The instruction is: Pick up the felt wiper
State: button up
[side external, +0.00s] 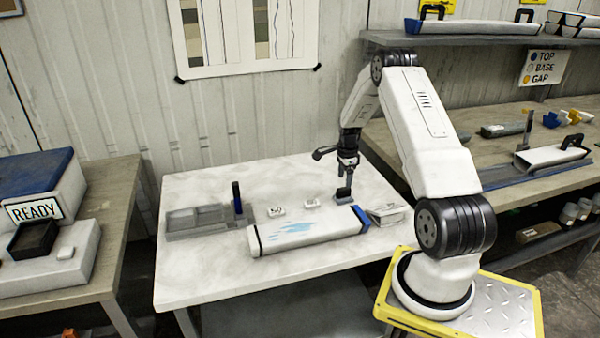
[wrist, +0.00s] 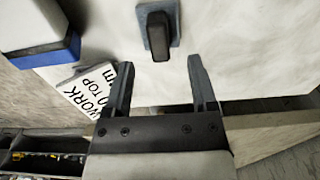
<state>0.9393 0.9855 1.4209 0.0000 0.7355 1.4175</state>
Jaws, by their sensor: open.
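The felt wiper (wrist: 158,34) has a dark upright handle on a blue-grey felt base. It rests on the white table, and in the side external view (side external: 343,197) it is behind the right part of the long white core liner (side external: 305,231). My gripper (wrist: 159,66) is open and empty, pointing down. In the side external view my gripper (side external: 347,172) is just above the wiper. In the wrist view the wiper is beyond the fingertips, roughly centred between them, and not between the fingers.
The liner has blue marks and a blue right end cap (side external: 360,218). A printed card (side external: 387,213) lies to its right. Two small white labelled blocks (side external: 277,211) sit left of the wiper. A grey tray (side external: 195,221) and a dark blue marker (side external: 237,197) stand farther left.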

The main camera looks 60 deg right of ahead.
aim_at(344, 188)
jog(key=shift+f, duration=0.15)
jog(key=shift+f, duration=2.45)
grip_shut()
